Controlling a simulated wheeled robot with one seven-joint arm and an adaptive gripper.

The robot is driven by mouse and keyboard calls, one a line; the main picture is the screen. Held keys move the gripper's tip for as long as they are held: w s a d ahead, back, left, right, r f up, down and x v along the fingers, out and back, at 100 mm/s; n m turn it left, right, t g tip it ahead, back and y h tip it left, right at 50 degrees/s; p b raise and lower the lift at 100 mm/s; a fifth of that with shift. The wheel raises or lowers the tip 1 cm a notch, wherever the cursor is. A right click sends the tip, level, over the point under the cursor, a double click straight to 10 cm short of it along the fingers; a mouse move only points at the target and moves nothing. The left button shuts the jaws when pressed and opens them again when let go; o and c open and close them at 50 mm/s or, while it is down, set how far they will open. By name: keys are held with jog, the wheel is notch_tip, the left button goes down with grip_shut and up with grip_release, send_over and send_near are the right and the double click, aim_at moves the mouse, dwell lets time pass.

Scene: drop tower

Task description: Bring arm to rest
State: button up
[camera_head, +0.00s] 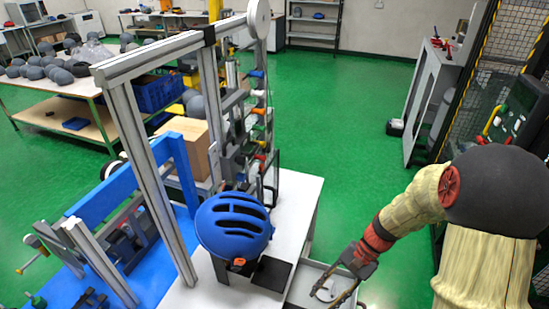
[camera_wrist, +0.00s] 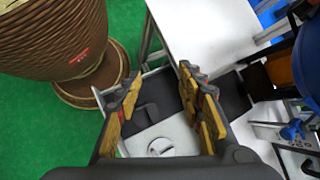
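Below the fingers are the drawer's dark lining and a white ring-shaped thing (camera_wrist: 160,147). I cannot tell exactly how far the fingers are above the drawer.
A grey cabinet (camera_head: 425,105) stands at the back right. Green floor (camera_head: 345,130) between them is open.

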jog(key=s+d+r+n+t+h, duration=0.2)
jog(key=s+r+n+t+h, duration=0.1)
jog(key=r, duration=0.9)
jog(key=s+d+r+n+t+h, duration=0.2)
jog(key=s+r+t, duration=0.4)
jog(key=r, duration=0.7)
jog(key=s+n+h, duration=0.1)
jog(key=n, duration=0.1)
jog(key=shift+n+h, duration=0.3)
jog(key=shift+n, duration=0.1)
